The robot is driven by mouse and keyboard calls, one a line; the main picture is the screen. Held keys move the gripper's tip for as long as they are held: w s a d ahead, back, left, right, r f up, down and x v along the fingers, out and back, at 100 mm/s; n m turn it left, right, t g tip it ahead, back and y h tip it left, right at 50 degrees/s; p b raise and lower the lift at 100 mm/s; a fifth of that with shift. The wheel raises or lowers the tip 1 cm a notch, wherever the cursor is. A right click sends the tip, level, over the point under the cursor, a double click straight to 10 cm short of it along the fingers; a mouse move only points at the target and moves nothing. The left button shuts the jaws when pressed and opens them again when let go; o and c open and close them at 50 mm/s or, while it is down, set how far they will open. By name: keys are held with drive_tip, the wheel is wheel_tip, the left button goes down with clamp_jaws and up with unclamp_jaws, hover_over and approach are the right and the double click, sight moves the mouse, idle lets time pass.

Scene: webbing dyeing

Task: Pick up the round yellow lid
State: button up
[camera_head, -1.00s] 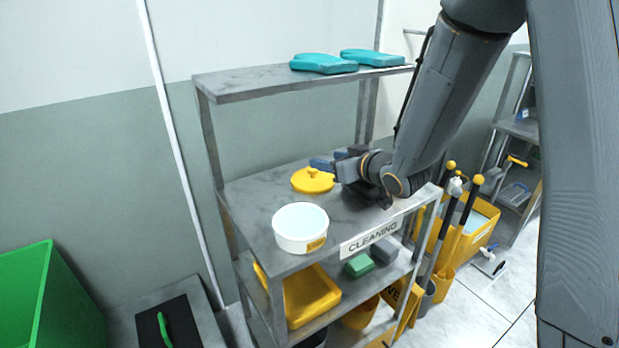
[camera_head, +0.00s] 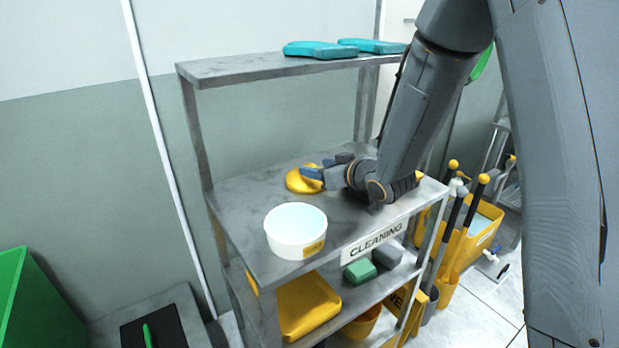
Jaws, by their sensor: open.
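The round yellow lid (camera_head: 301,184) lies on the middle shelf (camera_head: 240,222) of the grey rack, behind the white tub. My gripper (camera_head: 313,170) reaches in from the right at the lid. Its blue-tipped fingers are open and overlap the lid's right part and knob in the camera view. The lid's knob is hidden behind the fingers. I cannot tell whether the fingers touch the lid.
A white round tub (camera_head: 295,232) stands near the shelf's front edge, close to the lid. The upper shelf (camera_head: 235,68) holds two teal items (camera_head: 320,50) above my gripper. A CLEANING sign (camera_head: 376,241) hangs on the front edge. Yellow-handled poles (camera_head: 465,210) stand at the right.

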sight(310, 166)
drive_tip(key=shift+p+x, duration=0.7)
drive_tip(key=shift+x, duration=1.9)
drive_tip(key=shift+c, duration=0.4)
drive_tip(key=c, duration=1.1)
